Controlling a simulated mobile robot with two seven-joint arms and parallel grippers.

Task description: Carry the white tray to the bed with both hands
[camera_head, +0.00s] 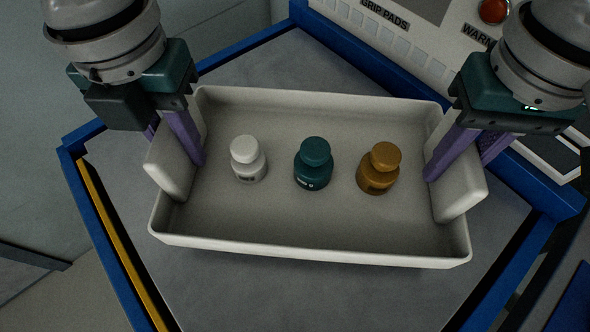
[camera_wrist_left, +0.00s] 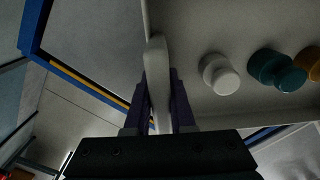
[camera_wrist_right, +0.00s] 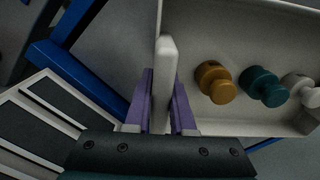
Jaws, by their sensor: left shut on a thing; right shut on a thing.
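The white tray (camera_head: 300,248) is in the middle of the head view, over a grey surface with a blue frame. It holds a white bottle (camera_head: 248,160), a teal bottle (camera_head: 314,163) and a brown-yellow bottle (camera_head: 379,169), all upright in a row. My left gripper (camera_head: 182,150) is shut on the tray's left end handle; the left wrist view shows the handle (camera_wrist_left: 157,75) between its fingers. My right gripper (camera_head: 450,160) is shut on the right end handle, which also shows between the fingers in the right wrist view (camera_wrist_right: 166,75). Whether the tray touches the surface is unclear.
The grey surface (camera_head: 290,65) has a blue frame (camera_head: 85,190) with a yellow strip (camera_head: 120,245) on the left. A white panel with the words "GRIP PADS" (camera_head: 385,15) and a red button (camera_head: 494,10) stands behind at the upper right.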

